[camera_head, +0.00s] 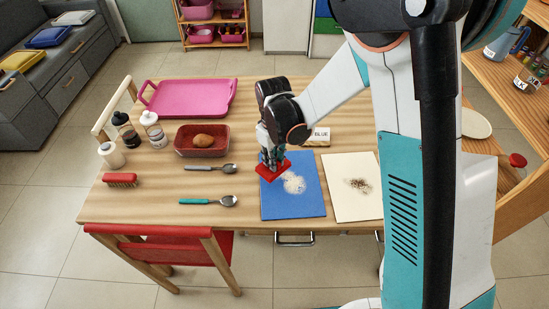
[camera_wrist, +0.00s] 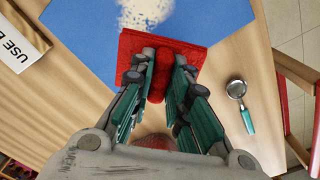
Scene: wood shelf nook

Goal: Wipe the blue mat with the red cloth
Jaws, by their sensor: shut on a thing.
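The blue mat (camera_head: 292,202) lies on the wooden table, with a pale, crumbly patch (camera_head: 294,184) near its middle. The mat (camera_wrist: 208,18) and the patch (camera_wrist: 146,12) also show at the top of the wrist view. My gripper (camera_head: 272,160) is over the mat's far left part, pointing down. It is shut on the red cloth (camera_head: 270,174), which is bunched between the fingers and spreads flat below them. In the wrist view my gripper (camera_wrist: 160,75) pinches the cloth (camera_wrist: 132,45) beside the patch. I cannot tell whether the cloth touches the mat.
A cream mat (camera_head: 352,205) with dark crumbs lies right of the blue one. A small lettered sign (camera_head: 318,137) stands behind. Two spoons (camera_head: 208,201), a red brush (camera_head: 121,180), a red bin (camera_head: 190,148) and a pink tray (camera_head: 188,97) are to the left. A red chair (camera_head: 160,248) stands in front.

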